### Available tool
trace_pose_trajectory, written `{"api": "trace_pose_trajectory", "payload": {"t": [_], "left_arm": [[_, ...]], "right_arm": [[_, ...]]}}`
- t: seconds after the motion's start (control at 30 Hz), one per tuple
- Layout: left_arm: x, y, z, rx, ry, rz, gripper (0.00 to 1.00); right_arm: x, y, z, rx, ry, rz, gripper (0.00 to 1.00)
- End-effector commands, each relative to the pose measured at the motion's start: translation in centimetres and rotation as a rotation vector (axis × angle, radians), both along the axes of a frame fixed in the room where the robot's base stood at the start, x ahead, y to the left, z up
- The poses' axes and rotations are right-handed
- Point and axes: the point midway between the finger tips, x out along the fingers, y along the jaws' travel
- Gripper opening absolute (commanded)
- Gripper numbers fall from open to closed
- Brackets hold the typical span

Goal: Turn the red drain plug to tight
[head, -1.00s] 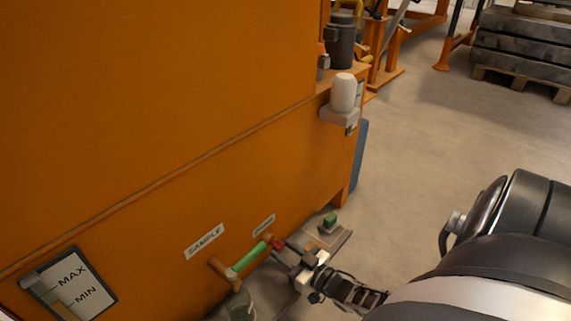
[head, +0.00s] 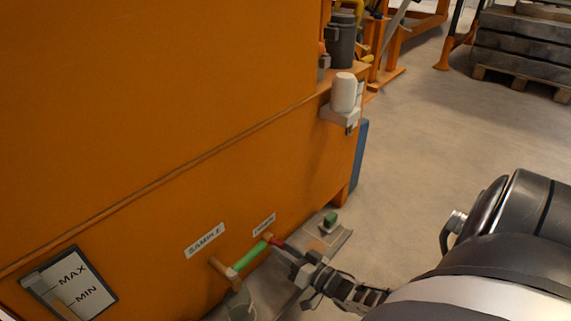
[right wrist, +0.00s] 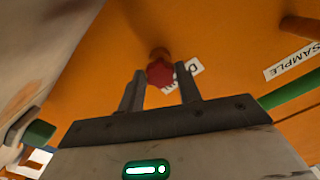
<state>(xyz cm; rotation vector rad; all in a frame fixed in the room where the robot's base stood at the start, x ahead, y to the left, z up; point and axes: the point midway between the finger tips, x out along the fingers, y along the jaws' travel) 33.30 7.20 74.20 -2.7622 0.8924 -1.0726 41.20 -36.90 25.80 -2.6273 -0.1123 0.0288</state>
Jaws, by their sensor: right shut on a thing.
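The red drain plug (head: 277,243) sits low on the orange tank wall, beside the small drain label, and is partly hidden by my fingers in the head view. In the right wrist view the red knob-shaped plug (right wrist: 160,73) shows between my fingertips, with the label partly behind it. My right gripper (head: 284,250) reaches in from the lower right and is shut on the plug; its two fingers (right wrist: 160,80) stand on either side of it. Any tight mark is not readable. My left gripper is not in view.
A green-handled sample valve (head: 248,257) sits close left of the plug, under the SAMPLE label (head: 205,240). A grey tray (head: 338,240) with a green-topped block (head: 330,220) lies below. A MAX/MIN gauge (head: 70,285) is at lower left. Open floor lies right.

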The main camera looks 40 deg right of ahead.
Motion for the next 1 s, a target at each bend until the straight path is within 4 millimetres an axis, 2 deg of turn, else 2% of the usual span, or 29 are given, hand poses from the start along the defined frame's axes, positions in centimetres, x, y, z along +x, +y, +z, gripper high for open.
{"api": "trace_pose_trajectory", "payload": {"t": [0.7, 1.0], "left_arm": [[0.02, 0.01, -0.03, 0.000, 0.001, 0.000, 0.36], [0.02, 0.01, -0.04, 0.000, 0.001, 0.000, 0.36]], "right_arm": [[-0.17, 0.11, -0.02, 0.673, 0.061, 0.001, 0.11], [-0.18, 0.09, 0.04, 0.909, 0.080, 0.000, 0.11]]}}
